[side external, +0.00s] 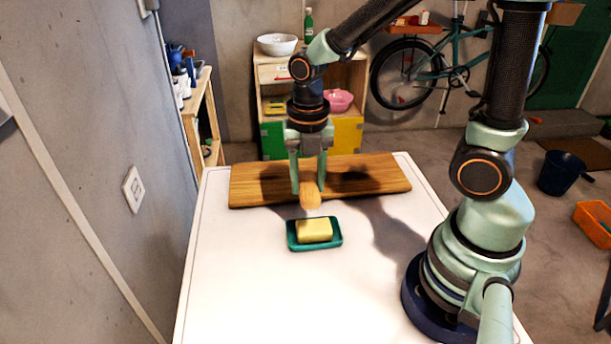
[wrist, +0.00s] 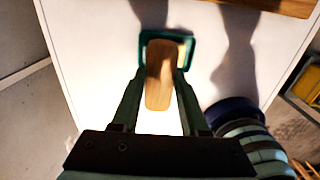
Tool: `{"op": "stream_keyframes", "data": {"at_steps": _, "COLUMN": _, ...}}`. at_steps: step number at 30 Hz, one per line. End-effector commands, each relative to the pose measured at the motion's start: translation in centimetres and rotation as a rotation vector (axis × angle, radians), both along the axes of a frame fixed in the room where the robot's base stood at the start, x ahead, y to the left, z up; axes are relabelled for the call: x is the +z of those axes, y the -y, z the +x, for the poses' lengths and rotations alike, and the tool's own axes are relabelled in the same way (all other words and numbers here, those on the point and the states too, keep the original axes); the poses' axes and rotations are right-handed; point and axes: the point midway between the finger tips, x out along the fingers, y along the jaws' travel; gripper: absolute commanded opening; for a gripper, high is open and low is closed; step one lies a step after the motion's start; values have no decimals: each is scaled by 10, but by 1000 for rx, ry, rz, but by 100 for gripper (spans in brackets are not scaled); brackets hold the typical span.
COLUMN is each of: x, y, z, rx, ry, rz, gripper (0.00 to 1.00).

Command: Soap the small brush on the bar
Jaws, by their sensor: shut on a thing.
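The small brush (side external: 311,194) has a wooden back and pale bristles at its lower side. My gripper (side external: 309,186) is shut on it and holds it in the air, just behind and above the soap bar. In the wrist view the brush back (wrist: 159,78) shows between the fingers and covers much of the bar. The yellow soap bar (side external: 314,231) lies in a green dish (side external: 315,247) on the white table. A gap shows between the bristles and the bar in the side view. The dish rim also shows in the wrist view (wrist: 190,50).
A wooden board (side external: 375,181) lies along the back of the white table (side external: 255,295). The table is clear left of and in front of the dish. A grey wall (side external: 75,190) with a socket stands at the left. Shelves and a bicycle are beyond the table.

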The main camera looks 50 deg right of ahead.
Motion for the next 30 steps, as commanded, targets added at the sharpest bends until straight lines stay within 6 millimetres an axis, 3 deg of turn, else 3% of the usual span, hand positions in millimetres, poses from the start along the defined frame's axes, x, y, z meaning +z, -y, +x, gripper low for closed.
{"op": "stream_keyframes", "data": {"at_steps": 6, "x": -10, "y": 9, "z": -10, "rx": 0, "ry": 0, "rz": 0, "gripper": 0}}
{"op": "stream_keyframes", "data": {"at_steps": 21, "x": -55, "y": 8, "z": -10, "rx": 1, "ry": -3, "rz": 0, "gripper": 0}}
{"op": "stream_keyframes", "data": {"at_steps": 30, "x": -67, "y": 8, "z": -10, "rx": 0, "ry": 0, "rz": 0, "gripper": 0}}
